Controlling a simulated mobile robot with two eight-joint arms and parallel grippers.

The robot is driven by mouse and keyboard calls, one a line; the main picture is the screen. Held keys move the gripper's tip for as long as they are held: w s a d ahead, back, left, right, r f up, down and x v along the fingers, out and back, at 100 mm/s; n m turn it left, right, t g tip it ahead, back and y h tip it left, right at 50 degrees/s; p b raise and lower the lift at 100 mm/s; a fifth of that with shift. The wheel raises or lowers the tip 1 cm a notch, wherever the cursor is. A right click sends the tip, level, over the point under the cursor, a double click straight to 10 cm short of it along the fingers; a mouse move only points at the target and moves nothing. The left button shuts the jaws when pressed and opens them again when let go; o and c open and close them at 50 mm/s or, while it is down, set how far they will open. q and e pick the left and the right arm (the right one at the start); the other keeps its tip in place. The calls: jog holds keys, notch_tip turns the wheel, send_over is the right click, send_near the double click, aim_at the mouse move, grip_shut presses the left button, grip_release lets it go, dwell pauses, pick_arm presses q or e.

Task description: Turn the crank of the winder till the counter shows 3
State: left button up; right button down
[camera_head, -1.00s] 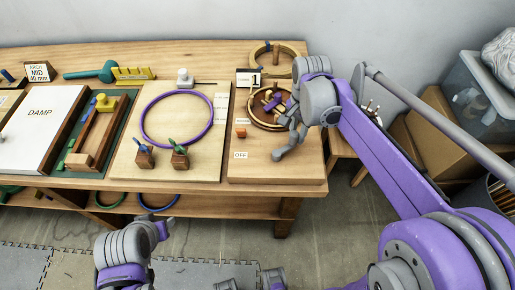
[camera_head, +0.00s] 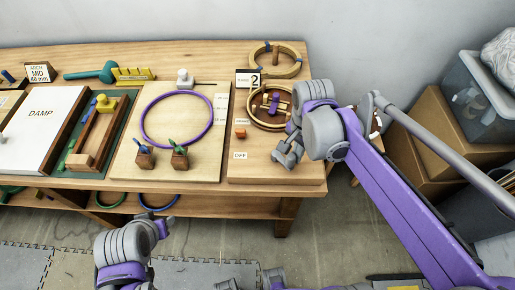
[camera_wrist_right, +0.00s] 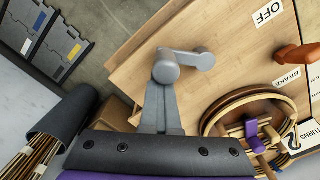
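The winder (camera_head: 268,107) is a round wooden former with a purple piece inside, at the right end of the bench. Its counter card (camera_head: 249,79) shows 2. The grey crank (camera_head: 283,158) is at the front right of the winder board. In the right wrist view the crank (camera_wrist_right: 203,59) runs from its hub to an upright round handle. My right gripper (camera_head: 296,145) is at that handle; in the wrist view its fingers (camera_wrist_right: 162,90) are closed together on it, partly hiding it. My left gripper (camera_head: 166,227) is low in front of the bench, its fingers unclear.
An orange brake lever (camera_head: 240,133) stands left of the crank, beside the BRAKE and OFF labels. A purple hoop (camera_head: 143,120) lies on the middle board. A wooden ring (camera_head: 295,69) is behind the winder. Cardboard boxes (camera_head: 428,150) and a grey tub (camera_head: 471,100) stand right of the bench.

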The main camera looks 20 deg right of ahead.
jog(key=shift+s+a, duration=0.2)
jog(key=shift+a, duration=0.4)
jog(key=shift+s+a, duration=0.2)
jog(key=shift+a, duration=0.4)
jog(key=shift+w+a, duration=0.1)
jog(key=shift+a, duration=1)
jog(key=c, duration=1.5)
grip_release()
jog(key=o, duration=0.9)
pick_arm(q)
jog(key=shift+r, duration=0.15)
pick_arm(e)
jog(key=shift+o, duration=0.2)
jog(key=shift+r, duration=0.1)
pick_arm(q)
jog(key=r+p, duration=0.1)
jog(key=w+r+p, duration=0.2)
jog(key=r, duration=0.1)
pick_arm(e)
notch_tip(320, 180, up, 5)
jog(key=shift+f, duration=0.1)
pick_arm(q)
jog(key=shift+s, duration=0.2)
jog(key=shift+f, duration=0.1)
pick_arm(e)
jog(key=shift+d, duration=0.1)
